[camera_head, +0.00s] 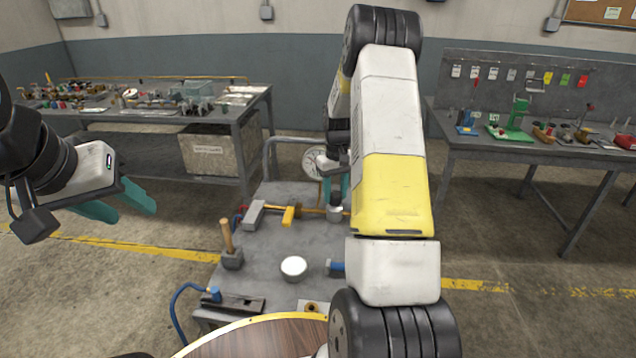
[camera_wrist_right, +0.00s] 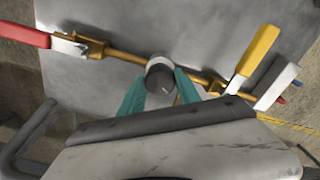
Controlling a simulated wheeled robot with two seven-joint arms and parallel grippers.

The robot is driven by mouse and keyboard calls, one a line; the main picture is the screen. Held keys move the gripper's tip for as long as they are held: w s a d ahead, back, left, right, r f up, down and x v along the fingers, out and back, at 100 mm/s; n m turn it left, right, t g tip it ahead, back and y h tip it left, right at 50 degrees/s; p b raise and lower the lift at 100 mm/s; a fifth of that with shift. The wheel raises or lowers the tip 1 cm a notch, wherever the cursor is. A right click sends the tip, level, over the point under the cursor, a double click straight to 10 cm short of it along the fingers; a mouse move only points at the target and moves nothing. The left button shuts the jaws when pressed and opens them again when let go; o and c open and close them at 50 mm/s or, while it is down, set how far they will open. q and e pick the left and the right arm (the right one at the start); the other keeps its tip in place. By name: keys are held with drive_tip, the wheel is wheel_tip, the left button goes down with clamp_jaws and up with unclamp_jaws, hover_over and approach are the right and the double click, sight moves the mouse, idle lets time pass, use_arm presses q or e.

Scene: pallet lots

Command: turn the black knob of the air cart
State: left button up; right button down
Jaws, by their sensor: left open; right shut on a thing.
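The air cart (camera_head: 315,240) is a grey-topped cart in the middle of the head view. The black knob (camera_wrist_right: 161,84) shows in the right wrist view, a dark round cap with a pale band, on a brass pipe (camera_wrist_right: 128,52). The teal fingers of my right gripper (camera_wrist_right: 160,77) are shut on it, one on each side. In the head view my right gripper (camera_head: 335,190) is over the cart's far part, largely hidden by my right arm. My left gripper (camera_head: 136,213) is open and empty, left of the cart and apart from it.
A yellow lever (camera_head: 290,215) and a red lever (camera_wrist_right: 24,35) sit along the pipe. A wooden-handled tool (camera_head: 228,240), a white round cap (camera_head: 293,266) and a blue hose (camera_head: 178,305) are nearer. A gauge (camera_head: 312,160) stands behind. Workbenches (camera_head: 225,112) (camera_head: 500,140) flank the cart.

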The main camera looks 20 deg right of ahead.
drive_tip(key=m, duration=0.3)
drive_tip(key=c, duration=0.9)
unclamp_jaws()
drive_tip(key=shift+o, duration=0.2)
